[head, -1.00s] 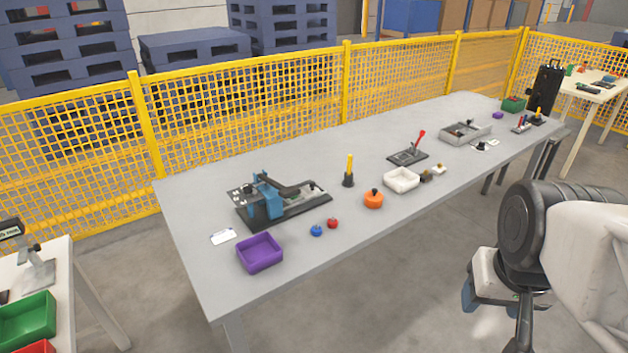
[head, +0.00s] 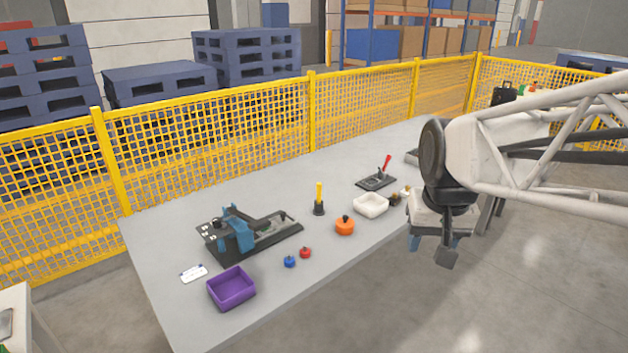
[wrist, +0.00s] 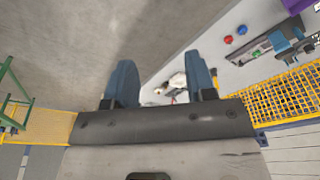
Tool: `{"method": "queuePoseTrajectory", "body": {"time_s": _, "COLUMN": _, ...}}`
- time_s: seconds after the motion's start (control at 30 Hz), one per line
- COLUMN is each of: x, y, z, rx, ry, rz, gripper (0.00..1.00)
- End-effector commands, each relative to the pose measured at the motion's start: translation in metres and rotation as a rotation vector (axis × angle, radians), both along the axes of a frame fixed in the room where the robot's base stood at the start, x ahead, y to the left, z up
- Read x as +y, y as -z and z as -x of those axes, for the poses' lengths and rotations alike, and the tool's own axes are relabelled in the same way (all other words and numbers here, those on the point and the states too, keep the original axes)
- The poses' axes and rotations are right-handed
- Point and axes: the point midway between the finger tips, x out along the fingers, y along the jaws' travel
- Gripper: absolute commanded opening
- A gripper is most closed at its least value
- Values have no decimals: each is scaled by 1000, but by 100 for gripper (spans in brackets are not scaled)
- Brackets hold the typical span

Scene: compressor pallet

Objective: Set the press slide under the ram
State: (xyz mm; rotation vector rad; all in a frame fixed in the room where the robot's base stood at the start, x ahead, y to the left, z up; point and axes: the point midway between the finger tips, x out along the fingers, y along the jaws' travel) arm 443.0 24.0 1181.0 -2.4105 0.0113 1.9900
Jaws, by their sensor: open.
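The press (head: 236,236) stands at the left end of the grey table, with a dark base, a blue frame and a dark lever arm. A pale grey-green strip lies along its base right of the blue frame; I cannot clearly tell the slide from the rail or where it sits under the ram. The press also shows at the upper right of the wrist view (wrist: 285,44). My gripper (head: 435,243) is in front of the table's front edge, well right of the press. Its blue fingers (wrist: 163,82) are apart with nothing between them.
A purple bin (head: 231,289), a blue knob (head: 290,261) and a red knob (head: 305,253) are near the press. An orange pot (head: 344,226), a yellow-handled tool (head: 319,198), a white tray (head: 371,206) and a red-lever device (head: 376,181) stand farther right. Yellow fencing (head: 210,135) runs behind the table.

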Motion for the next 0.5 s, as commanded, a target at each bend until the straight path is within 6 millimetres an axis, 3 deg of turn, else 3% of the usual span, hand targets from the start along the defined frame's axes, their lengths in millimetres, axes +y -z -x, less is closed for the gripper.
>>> {"method": "queuePoseTrajectory", "body": {"time_s": 0.5, "x": 43, "y": -9, "z": -124, "rx": 40, "ry": -6, "rz": -8, "gripper": 50}}
